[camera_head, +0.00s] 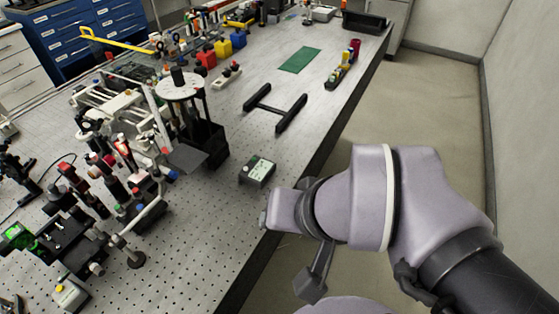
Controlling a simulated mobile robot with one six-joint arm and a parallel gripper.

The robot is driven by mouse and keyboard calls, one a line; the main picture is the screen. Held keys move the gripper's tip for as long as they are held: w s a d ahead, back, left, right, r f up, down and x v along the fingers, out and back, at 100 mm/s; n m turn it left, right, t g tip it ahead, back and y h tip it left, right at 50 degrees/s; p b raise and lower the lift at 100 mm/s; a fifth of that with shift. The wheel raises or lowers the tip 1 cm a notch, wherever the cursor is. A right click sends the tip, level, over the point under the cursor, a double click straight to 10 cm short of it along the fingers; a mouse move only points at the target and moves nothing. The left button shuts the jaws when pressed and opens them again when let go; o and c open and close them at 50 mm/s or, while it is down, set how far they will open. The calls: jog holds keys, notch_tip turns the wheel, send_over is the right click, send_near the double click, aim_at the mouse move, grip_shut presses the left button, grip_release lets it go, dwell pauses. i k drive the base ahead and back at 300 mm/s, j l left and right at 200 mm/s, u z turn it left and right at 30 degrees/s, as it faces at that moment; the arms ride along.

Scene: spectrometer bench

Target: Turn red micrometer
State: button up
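Several small red parts show among the optics on the left of the bench, such as a red knob or cap (68,169) on a dark mount and a red end (136,192) near a blue one. I cannot tell which of them is the red micrometer. My arm reaches in from the lower right, its wrist just off the bench's right edge. A dark grey piece (311,286) hangs below the wrist and may be part of my gripper. Its fingers are not clear, and nothing is seen held. My arm is well apart from the optics.
The perforated bench (225,262) is bare at its front right. A small meter box (257,171) stands near my wrist. A black H-shaped frame (274,109) and a green mat (299,60) lie farther back. Floor (430,100) is open to the right.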

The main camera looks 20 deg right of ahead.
aim_at(136, 192)
jog(key=j+u, duration=0.25)
jog(key=u, duration=0.15)
jog(key=i+j+u, duration=0.1)
jog(key=u, duration=0.35)
jog(key=i+j, duration=0.05)
jog(key=j, duration=0.05)
